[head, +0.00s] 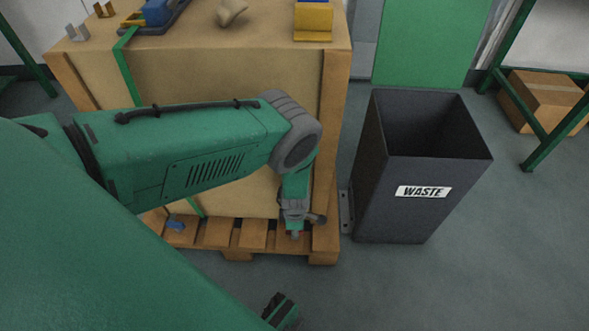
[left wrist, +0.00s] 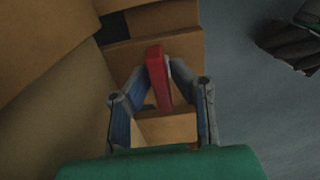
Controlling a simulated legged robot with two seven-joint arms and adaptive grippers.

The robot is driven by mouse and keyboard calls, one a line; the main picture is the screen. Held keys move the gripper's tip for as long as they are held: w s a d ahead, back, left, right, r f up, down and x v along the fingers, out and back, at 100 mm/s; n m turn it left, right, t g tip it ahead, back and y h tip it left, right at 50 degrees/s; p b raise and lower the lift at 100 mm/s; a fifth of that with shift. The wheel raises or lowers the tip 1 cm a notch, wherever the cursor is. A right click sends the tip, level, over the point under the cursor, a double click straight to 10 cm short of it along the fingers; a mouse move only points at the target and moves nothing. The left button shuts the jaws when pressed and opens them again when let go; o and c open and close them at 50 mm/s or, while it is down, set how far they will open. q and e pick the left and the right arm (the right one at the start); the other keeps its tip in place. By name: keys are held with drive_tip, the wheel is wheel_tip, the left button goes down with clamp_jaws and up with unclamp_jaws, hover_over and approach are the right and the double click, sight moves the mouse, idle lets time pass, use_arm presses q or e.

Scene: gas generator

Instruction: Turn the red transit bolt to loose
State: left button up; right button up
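The red transit bolt (left wrist: 157,72) shows in the left wrist view as an upright red bar in front of the wooden pallet (left wrist: 150,48). My left gripper (left wrist: 160,68) has a finger on each side of it, and the fingertips appear to press against it. In the head view my left arm reaches over the crate's front, with the left gripper (head: 295,228) low at the right end of the pallet (head: 215,235). The red bolt is hidden there.
The large crate (head: 220,85) stands on the pallet. A dark waste bin (head: 425,190) stands close to its right. A blue piece (head: 175,224) sits at the pallet's left side. A cardboard box (head: 545,95) lies at the back right. Open grey floor is in front.

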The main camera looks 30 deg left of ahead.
use_arm(q)
drive_tip(key=shift+o, duration=0.2)
drive_tip(key=shift+r, duration=0.2)
wheel_tip(320, 180, up, 10)
drive_tip(key=shift+w+r, duration=0.1)
drive_tip(key=shift+r, duration=0.65)
